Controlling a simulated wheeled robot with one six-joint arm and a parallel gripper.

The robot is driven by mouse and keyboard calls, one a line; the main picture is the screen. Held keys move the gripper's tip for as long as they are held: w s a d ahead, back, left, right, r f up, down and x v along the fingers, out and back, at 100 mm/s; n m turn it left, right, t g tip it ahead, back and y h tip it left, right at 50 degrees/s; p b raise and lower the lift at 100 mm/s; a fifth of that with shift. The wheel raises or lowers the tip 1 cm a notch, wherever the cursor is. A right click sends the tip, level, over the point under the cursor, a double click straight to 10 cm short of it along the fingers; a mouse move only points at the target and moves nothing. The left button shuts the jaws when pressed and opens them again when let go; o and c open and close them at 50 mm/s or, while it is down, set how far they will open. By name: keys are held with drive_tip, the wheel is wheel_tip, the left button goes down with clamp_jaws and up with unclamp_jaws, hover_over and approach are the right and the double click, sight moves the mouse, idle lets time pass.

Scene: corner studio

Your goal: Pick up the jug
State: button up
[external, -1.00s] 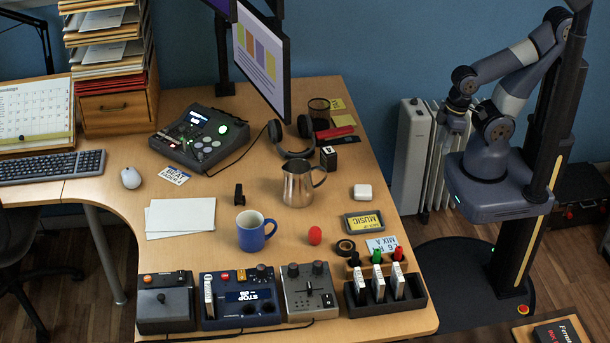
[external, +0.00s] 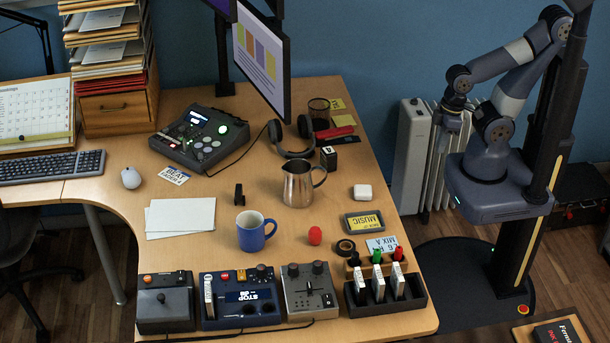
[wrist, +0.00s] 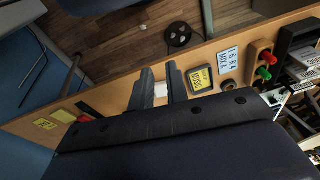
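The jug (external: 298,184) is a shiny metal pitcher standing upright on the wooden desk, with its handle to the right. My gripper (external: 452,120) is in the air beyond the desk's right edge, in front of the white radiator and well apart from the jug. In the wrist view my gripper (wrist: 160,70) shows two dark fingers with a clear gap between them; it is open and empty. The jug does not show in the wrist view.
A blue mug (external: 251,232) stands in front of the jug, with a red ball-shaped object (external: 315,235) beside it. Headphones (external: 291,145) and a black box (external: 328,158) lie behind it. A white case (external: 362,192) is to its right. A monitor (external: 262,62) overhangs the back.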

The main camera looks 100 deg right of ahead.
drive_tip(key=w+m+g+y+b, duration=0.1)
drive_tip(key=w+m+y+b, duration=0.2)
drive_tip(key=w, duration=0.7)
drive_tip(key=w+d+f+m+t+y+b, duration=0.1)
drive_tip(key=w+d+f+m+y, duration=0.15)
drive_tip(key=w+d+f, duration=0.35)
drive_tip(key=w+d+f+m+t+y+b, duration=0.15)
drive_tip(key=w+d+m, duration=0.25)
drive_tip(key=w, duration=0.4)
drive_tip(key=w+d+f+m+t+y+b, duration=0.1)
drive_tip(key=w+d+f+m+y+b, duration=0.2)
drive_tip(key=w, duration=0.4)
drive_tip(key=f, duration=0.1)
drive_tip(key=w+a+f+p, duration=0.1)
drive_tip(key=a+f, duration=0.1)
drive_tip(key=shift+w+a+f, duration=0.25)
drive_tip(key=shift+w+f, duration=0.05)
drive_tip(key=shift+h, duration=0.3)
drive_tip(key=x, duration=0.2)
drive_tip(key=p+x, duration=0.1)
drive_tip(key=x, duration=0.2)
drive_tip(key=shift+s+a+f, duration=0.15)
drive_tip(key=shift+a+f, duration=0.05)
drive_tip(key=shift+a, duration=0.15)
clamp_jaws()
